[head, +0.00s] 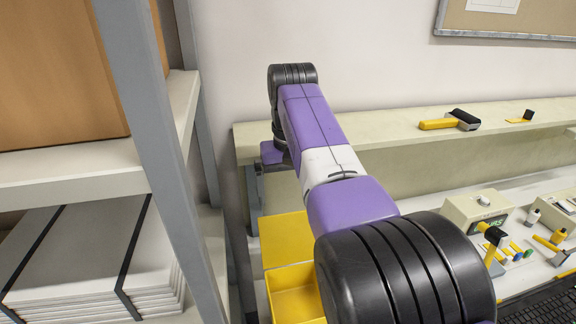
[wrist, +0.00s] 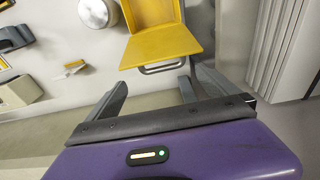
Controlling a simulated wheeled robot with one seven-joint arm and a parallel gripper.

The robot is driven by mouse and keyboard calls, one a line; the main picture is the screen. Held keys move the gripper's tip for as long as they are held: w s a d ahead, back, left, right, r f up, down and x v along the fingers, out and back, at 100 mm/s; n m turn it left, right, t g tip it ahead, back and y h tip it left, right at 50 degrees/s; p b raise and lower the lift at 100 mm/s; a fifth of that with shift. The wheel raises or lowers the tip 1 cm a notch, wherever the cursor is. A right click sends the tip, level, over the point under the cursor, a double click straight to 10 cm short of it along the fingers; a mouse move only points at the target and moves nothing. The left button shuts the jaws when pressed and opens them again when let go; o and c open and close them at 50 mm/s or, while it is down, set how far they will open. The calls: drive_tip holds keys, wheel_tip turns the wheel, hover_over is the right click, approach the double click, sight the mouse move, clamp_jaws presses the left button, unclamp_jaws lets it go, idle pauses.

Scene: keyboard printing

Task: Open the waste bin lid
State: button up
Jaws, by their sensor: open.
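The yellow waste bin (head: 291,292) stands low between the shelf rack and the workbench, partly hidden by my arm in the head view. Its yellow lid (head: 287,240) stands raised at the far side, and the bin's inside shows. In the wrist view the lid (wrist: 168,46) is a flat panel with a grey handle bar (wrist: 163,68) along its edge, and the bin (wrist: 155,12) shows above it. My gripper (wrist: 153,90) is open and empty, its fingers apart just below the handle in that picture.
The shelf rack (head: 160,120) stands close on the left, with stacked white panels (head: 85,262). The workbench ledge (head: 390,128) runs right, holding a yellow-handled roller (head: 452,121). Tools and a control box (head: 477,211) lie on the lower bench.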

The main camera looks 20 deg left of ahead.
drive_tip(key=r+p, duration=0.2)
drive_tip(key=r, duration=0.1)
drive_tip(key=r+p, duration=0.1)
drive_tip(key=shift+w+a+r, duration=0.15)
drive_tip(key=shift+w+r, duration=0.1)
drive_tip(key=shift+f, duration=0.1)
idle(0.4)
idle(0.4)
